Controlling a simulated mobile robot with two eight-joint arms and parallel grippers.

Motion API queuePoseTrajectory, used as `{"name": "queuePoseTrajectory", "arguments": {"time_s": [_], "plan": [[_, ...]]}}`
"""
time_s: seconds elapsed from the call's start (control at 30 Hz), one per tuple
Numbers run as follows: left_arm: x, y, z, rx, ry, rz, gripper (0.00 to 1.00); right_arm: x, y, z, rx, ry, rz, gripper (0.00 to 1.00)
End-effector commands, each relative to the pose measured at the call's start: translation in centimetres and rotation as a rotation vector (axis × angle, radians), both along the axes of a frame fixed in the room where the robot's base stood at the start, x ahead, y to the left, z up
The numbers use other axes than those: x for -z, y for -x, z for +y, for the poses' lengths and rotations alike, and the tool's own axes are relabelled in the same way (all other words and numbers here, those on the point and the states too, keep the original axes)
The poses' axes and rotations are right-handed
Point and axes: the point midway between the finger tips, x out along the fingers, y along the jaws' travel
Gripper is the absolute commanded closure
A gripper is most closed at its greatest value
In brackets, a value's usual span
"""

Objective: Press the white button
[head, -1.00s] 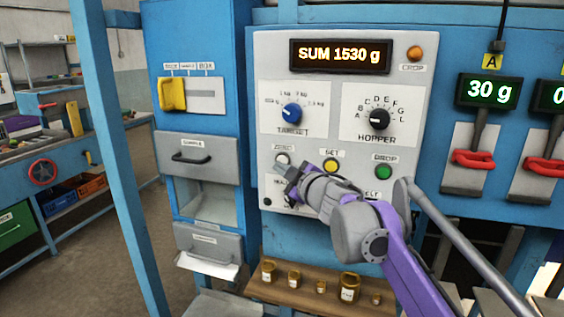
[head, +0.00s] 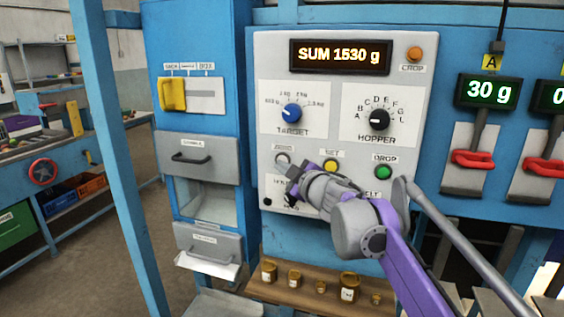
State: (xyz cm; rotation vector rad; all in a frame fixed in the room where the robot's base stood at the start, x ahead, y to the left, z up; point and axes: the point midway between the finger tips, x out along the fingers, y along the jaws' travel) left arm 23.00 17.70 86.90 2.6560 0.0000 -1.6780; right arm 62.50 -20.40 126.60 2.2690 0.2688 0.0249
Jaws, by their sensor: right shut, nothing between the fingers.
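The white button (head: 283,159) is on the grey control panel (head: 343,38), at its lower left under a small label. My right gripper (head: 290,178) is shut and empty. Its tip is just below and slightly right of the white button in the picture. The button's face shows clear of the fingers; I cannot tell how much depth lies between tip and panel. My left gripper is not in view.
A yellow button (head: 331,165) and a green button (head: 383,171) sit to the right in the same row. A blue knob (head: 292,113) and a black knob (head: 379,119) are above. A shelf with several jars (head: 349,287) is below.

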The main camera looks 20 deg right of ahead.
Motion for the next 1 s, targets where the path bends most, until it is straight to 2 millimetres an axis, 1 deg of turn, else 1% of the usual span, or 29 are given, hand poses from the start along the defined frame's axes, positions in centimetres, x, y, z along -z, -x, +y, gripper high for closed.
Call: {"name": "queuePoseTrajectory", "arguments": {"time_s": [0.7, 1.0], "plan": [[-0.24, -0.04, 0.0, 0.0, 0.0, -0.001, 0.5, 0.0, -0.72, -0.51, 0.001, 0.0, 0.001, 1.0], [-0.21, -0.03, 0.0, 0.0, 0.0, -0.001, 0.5, 0.01, -0.64, -0.46, 0.001, 0.0, 0.001, 1.0]]}}
